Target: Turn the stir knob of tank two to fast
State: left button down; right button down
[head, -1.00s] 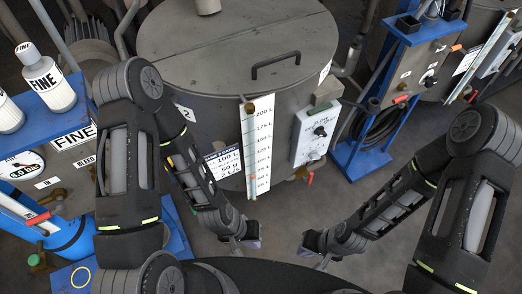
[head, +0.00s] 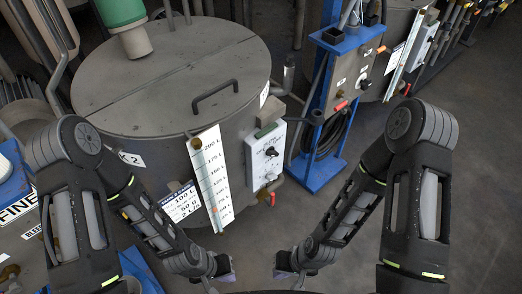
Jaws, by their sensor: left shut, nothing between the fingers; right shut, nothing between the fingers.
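The large grey tank (head: 172,104) stands in the middle left of the head view; a partly covered sign (head: 131,159) on it shows a 2. A white control panel (head: 262,171) is fixed to its right front side. A black knob (head: 271,152) sits on this panel; its setting is too small to read. My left gripper (head: 227,274) is shut and empty, low in front of the tank. My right gripper (head: 283,273) is shut and empty, to its right. Both are below the panel in the picture and apart from the knob.
A level scale (head: 211,178) and a dye sign (head: 183,203) hang on the tank front. A red-handled valve (head: 272,198) sits below the panel. A blue stand (head: 320,160) with a grey box (head: 346,76) stands to the right. The floor (head: 480,150) at right is clear.

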aim_at(271, 152)
jog(key=i+l+u, duration=0.15)
jog(key=l+u, duration=0.15)
jog(key=l, duration=1.7)
jog(key=l+u, duration=0.3)
jog(key=l, duration=1.7)
